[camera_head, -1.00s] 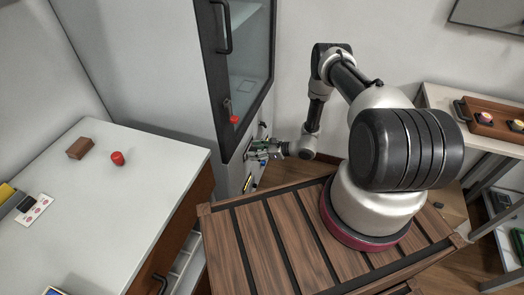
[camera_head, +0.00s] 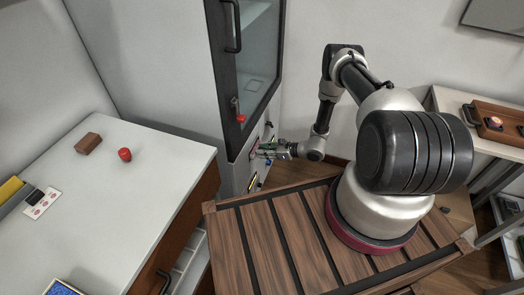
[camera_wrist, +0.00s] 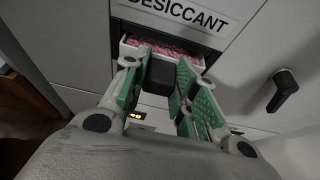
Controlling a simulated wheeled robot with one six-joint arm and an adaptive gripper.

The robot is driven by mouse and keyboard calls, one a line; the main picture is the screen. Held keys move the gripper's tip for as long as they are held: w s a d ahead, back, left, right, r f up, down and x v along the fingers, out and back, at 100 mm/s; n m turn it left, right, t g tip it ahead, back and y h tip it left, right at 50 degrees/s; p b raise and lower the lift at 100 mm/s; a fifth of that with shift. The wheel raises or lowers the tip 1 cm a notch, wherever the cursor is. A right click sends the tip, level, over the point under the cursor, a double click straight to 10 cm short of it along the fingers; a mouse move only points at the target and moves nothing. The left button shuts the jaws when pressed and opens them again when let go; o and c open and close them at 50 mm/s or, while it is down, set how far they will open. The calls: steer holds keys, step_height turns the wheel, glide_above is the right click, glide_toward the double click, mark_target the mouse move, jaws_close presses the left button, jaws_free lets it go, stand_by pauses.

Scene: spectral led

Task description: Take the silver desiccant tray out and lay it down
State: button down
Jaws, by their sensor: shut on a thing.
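The desiccant tray (camera_wrist: 128,52) shows in the wrist view as a pale-rimmed drawer with pink beads in it. It sits in a dark slot under a "DESICCANT" label (camera_wrist: 178,12), its front edge showing at the opening. My gripper (camera_wrist: 163,66) has its green-padded fingers on both sides of the dark block (camera_wrist: 156,82) at the tray's front and is shut on it. In the head view my gripper (camera_head: 268,151) is at the lower front of the tall cabinet (camera_head: 236,172); the tray is hard to make out there. The back of the tray is hidden in the slot.
A glass cabinet door (camera_head: 258,75) is above my gripper. A black latch handle (camera_wrist: 283,90) is right of the slot. A white-topped counter (camera_head: 130,205) at left holds a red knob-like piece (camera_head: 124,154) and a brown block (camera_head: 88,143), with clear space between.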

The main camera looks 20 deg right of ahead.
steer(key=s+d, duration=0.7)
steer(key=d, duration=0.3)
steer(key=shift+s+d, duration=0.15)
steer(key=shift+s, duration=0.1)
stand_by(0.4)
steer(key=shift+s+d, duration=0.35)
steer(key=shift+d, duration=0.15)
